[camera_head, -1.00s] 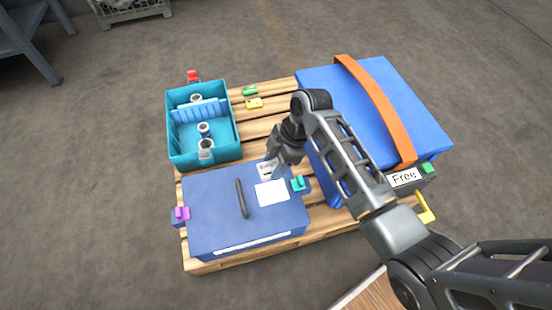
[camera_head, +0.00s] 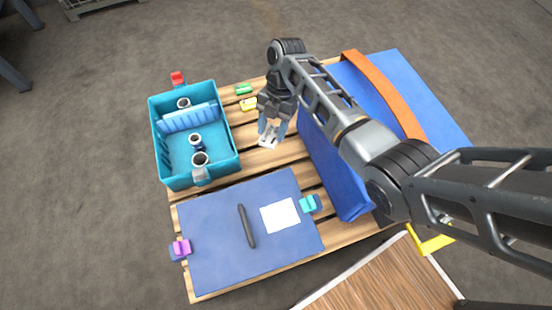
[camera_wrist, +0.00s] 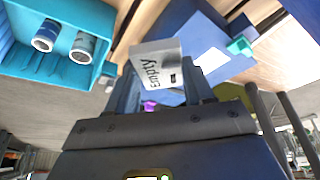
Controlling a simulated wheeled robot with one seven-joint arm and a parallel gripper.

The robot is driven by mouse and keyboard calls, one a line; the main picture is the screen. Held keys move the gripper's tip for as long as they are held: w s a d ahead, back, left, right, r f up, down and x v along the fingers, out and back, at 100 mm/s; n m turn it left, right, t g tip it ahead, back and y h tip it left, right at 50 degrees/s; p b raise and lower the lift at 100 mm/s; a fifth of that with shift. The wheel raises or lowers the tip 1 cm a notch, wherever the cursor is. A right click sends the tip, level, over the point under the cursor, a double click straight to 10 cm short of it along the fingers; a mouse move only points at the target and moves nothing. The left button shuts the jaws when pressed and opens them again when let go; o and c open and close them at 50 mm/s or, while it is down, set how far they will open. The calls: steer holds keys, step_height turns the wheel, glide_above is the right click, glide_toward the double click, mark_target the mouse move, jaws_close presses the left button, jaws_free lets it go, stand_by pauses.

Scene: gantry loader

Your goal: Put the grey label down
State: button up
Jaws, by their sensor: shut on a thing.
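The grey label (camera_wrist: 158,68), printed "Empty", is held between the fingers of my gripper (camera_wrist: 168,92) in the wrist view. In the head view my gripper (camera_head: 272,128) is shut on the label (camera_head: 268,140), over the pallet (camera_head: 265,160) slats between the teal bin and the large blue box. I cannot tell whether the label touches the slats.
The teal bin (camera_head: 160,148) with several cylinders stands left. The large blue box (camera_head: 335,165) with an orange strap (camera_head: 385,95) stands right. Green (camera_head: 244,89) and yellow (camera_head: 249,104) clips lie behind.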

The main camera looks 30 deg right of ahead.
mark_target(271, 172)
step_height(271, 172, down, 24)
steer(key=b, duration=1.2)
steer(key=shift+r, duration=0.35)
steer(key=o, duration=1)
steer(key=p+v, duration=0.3)
steer(key=v, duration=0.4)
steer(key=shift+w+r+p, duration=0.1)
steer(key=shift+r+p, duration=0.15)
steer(key=shift+p, duration=0.05)
